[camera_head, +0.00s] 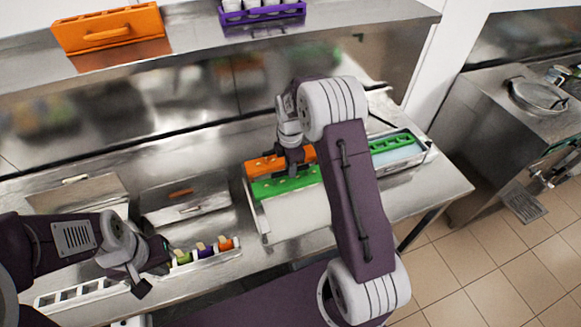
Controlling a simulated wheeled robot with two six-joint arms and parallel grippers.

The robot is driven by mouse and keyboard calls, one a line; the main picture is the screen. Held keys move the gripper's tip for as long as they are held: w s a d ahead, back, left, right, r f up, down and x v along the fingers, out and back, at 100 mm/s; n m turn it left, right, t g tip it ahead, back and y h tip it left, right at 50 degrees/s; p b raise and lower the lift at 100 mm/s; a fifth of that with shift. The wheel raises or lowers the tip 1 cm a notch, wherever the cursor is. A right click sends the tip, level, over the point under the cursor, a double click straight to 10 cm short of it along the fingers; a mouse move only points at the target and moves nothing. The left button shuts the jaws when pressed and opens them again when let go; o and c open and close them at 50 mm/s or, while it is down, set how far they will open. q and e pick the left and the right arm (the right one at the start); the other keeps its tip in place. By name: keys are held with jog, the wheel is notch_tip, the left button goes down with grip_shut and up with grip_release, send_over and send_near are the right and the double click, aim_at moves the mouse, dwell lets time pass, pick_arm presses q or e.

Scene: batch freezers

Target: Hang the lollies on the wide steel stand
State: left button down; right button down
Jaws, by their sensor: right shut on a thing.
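A long pale rack with square slots (82,292) lies along the front of the counter. Several lollies stand in its right part, including an orange one (225,243) and a purple one (205,250). My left gripper (148,277) is low beside these lollies; its jaw opening is unclear. My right gripper (292,168) reaches down to a green mould (287,184) at a steel-sided tank (264,228) and appears shut on it. An orange mould (262,166) is just behind. I cannot tell for sure which piece is the wide steel stand.
Two steel bins with lids stand at the back left, one here (185,211). A second tank with a green mould (390,142) is at the right. An orange mould (108,32) and a purple holder (262,14) are on the shelf above. My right arm hides part of the counter.

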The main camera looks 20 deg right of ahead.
jog(key=c, duration=1.3)
grip_release()
jog(key=shift+c, duration=0.2)
jog(key=shift+r, duration=0.1)
notch_tip(320, 180, up, 8)
jog(key=shift+f+b, duration=0.1)
jog(key=shift+b, duration=1)
jog(key=shift+r, duration=0.6)
jog(key=shift+f, duration=0.1)
